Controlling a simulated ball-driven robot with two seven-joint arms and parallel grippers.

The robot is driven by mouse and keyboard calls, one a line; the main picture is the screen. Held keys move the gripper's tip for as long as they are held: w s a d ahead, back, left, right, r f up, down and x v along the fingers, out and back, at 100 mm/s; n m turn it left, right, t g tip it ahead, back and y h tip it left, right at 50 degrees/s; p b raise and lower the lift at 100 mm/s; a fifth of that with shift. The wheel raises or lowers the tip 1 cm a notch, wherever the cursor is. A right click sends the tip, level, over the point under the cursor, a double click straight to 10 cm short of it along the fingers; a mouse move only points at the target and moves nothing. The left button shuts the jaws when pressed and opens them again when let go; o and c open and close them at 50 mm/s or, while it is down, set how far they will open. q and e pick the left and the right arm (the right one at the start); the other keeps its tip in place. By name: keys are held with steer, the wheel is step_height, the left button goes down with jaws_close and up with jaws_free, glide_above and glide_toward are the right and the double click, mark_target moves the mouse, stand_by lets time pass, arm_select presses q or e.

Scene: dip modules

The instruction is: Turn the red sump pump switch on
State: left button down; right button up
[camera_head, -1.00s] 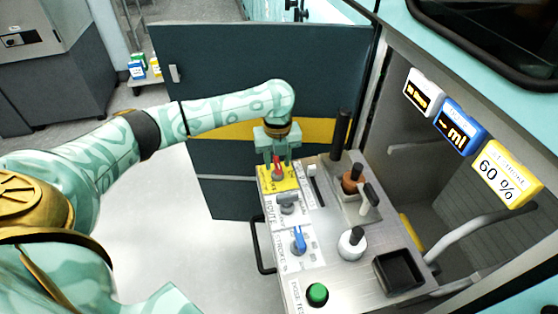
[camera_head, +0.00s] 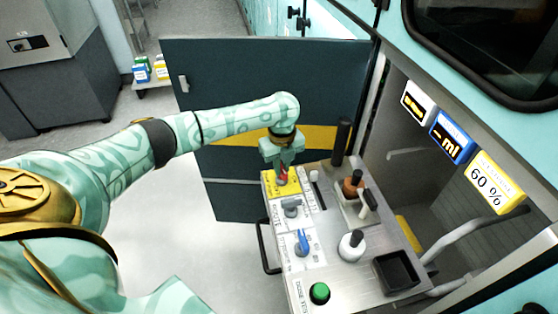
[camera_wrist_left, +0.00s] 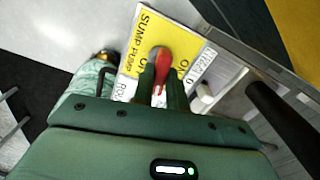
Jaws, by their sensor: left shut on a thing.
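The red sump pump switch (camera_wrist_left: 163,66) sits on a yellow plate (camera_wrist_left: 143,32) lettered SUMP PUMP in the left wrist view. In the head view the red handle (camera_head: 282,179) shows at the far left corner of the metal panel, on its yellow plate (camera_head: 270,187). My left gripper (camera_wrist_left: 162,88) points down over it, its two green fingers shut on the red handle, one on each side. It also shows in the head view (camera_head: 282,170). The fingers hide part of the handle. My right gripper is in neither view.
Nearer on the panel (camera_head: 332,279) stand a grey switch (camera_head: 291,207), a blue switch (camera_head: 302,242) and a green button (camera_head: 319,292). Levers with black and white knobs (camera_head: 351,245) and a black tray (camera_head: 398,270) are to the right. A dark door (camera_head: 250,80) stands behind.

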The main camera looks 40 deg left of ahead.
arm_select(q)
steer(key=n+p, duration=0.3)
steer(key=p, duration=0.1)
steer(key=n+p, duration=0.2)
steer(key=shift+r+n, duration=0.25)
steer(key=shift+n, duration=0.05)
steer(key=n+p, duration=0.1)
steer(key=n, duration=0.1)
steer(key=shift+f+n+p, duration=0.1)
steer(key=shift+n+p, duration=0.3)
steer(key=n+p, duration=0.1)
steer(key=n, duration=0.2)
steer(key=shift+f+p, duration=0.1)
steer(key=shift+p, duration=0.2)
steer(key=shift+f+n+p, duration=0.1)
steer(key=shift+n+p, duration=0.35)
steer(key=shift+n, duration=1.65)
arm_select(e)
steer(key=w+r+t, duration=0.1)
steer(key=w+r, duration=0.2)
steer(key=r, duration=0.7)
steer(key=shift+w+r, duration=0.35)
arm_select(q)
steer(key=c, duration=1.4)
jaws_free()
